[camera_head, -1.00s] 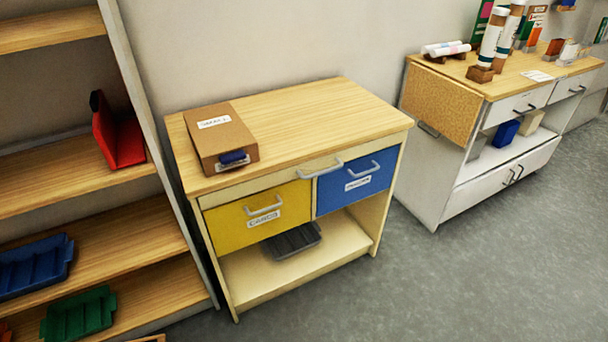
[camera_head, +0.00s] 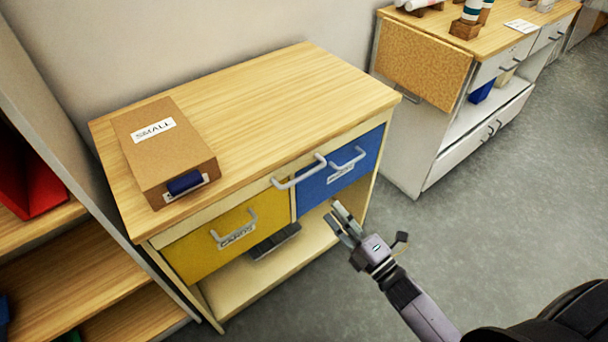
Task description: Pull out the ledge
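The ledge (camera_head: 260,194) shows as a thin cream front strip just under the wooden top of the near cabinet. It is flush with the cabinet front, pushed in. Its grey bar handle (camera_head: 299,172) sits above the gap between the yellow drawer (camera_head: 196,250) and the blue drawer (camera_head: 318,191). My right gripper (camera_head: 335,212) is in front of the cabinet, below and right of that handle and apart from it. Its fingers look spread, with nothing between them. My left gripper is not in view.
A brown box labelled SMALL (camera_head: 165,160) lies on the left of the cabinet top (camera_head: 290,90). A dark tray (camera_head: 272,242) sits on the lower shelf. A shelf unit (camera_head: 130,310) stands close at left, a white cabinet (camera_head: 410,150) at right. The floor (camera_head: 490,220) in front is clear.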

